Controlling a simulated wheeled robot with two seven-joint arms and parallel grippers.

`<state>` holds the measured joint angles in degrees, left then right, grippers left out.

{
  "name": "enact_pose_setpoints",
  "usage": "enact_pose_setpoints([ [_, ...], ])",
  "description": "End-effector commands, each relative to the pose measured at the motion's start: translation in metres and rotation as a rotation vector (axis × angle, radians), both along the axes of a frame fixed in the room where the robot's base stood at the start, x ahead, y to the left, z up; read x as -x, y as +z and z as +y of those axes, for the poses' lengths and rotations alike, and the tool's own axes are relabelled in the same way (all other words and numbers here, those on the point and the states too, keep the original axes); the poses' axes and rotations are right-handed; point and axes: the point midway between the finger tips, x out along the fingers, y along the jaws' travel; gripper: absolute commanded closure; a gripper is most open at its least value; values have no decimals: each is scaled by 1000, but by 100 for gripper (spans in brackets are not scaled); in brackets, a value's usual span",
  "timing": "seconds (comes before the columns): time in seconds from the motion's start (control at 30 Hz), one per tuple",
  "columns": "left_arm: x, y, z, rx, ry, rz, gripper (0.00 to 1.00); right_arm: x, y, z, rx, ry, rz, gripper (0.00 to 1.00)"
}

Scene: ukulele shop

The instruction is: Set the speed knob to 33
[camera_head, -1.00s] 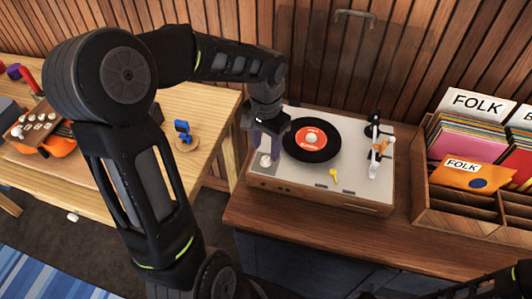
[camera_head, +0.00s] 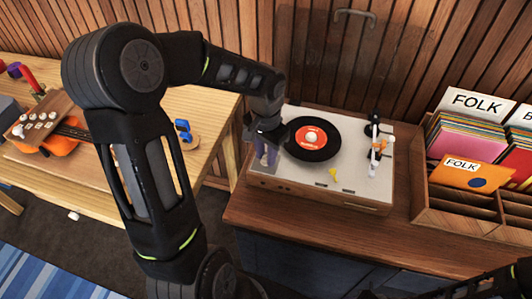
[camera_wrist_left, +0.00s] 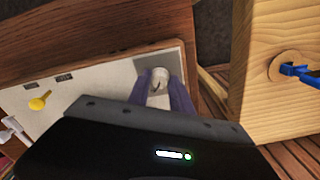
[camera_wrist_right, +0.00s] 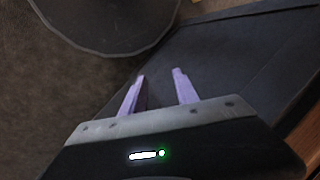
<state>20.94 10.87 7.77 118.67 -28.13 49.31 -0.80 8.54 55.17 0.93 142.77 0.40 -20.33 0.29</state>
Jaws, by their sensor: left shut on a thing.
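The record player (camera_head: 350,187) stands on the wooden counter, with a black record with a red label (camera_head: 311,137) on its platter. A pale round knob (camera_wrist_left: 161,73) with a dark mark sits on a grey plate at the deck's corner. My left gripper (camera_head: 266,150) is lowered over that corner. In the left wrist view its two purple fingers (camera_wrist_left: 162,88) are closed on either side of the pale knob. Speed markings are too small to read. My right gripper (camera_wrist_right: 158,84) is open and empty.
The white tonearm (camera_head: 375,160) is on the deck's right side. A wooden record crate (camera_head: 462,215) with FOLK sleeves stands to the right. The wooden workbench (camera_head: 90,195) on the left holds an orange ukulele (camera_head: 60,145) and a blue clip stand (camera_head: 184,132).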

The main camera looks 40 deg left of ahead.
Motion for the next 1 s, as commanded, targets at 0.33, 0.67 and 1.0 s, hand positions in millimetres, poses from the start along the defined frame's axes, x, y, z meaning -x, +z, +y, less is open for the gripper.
enact_pose_setpoints([
  [0.33,0,0,0,0,0,0,100,0,0,0,0,0,0,64],
  [0.67,0,0,0,0,27,-1,100,0,-3,0,-1,0,-1,64],
  [1.0,-1,-2,0,-1,188,-3,100,-2,-17,1,-4,1,-6,64],
])
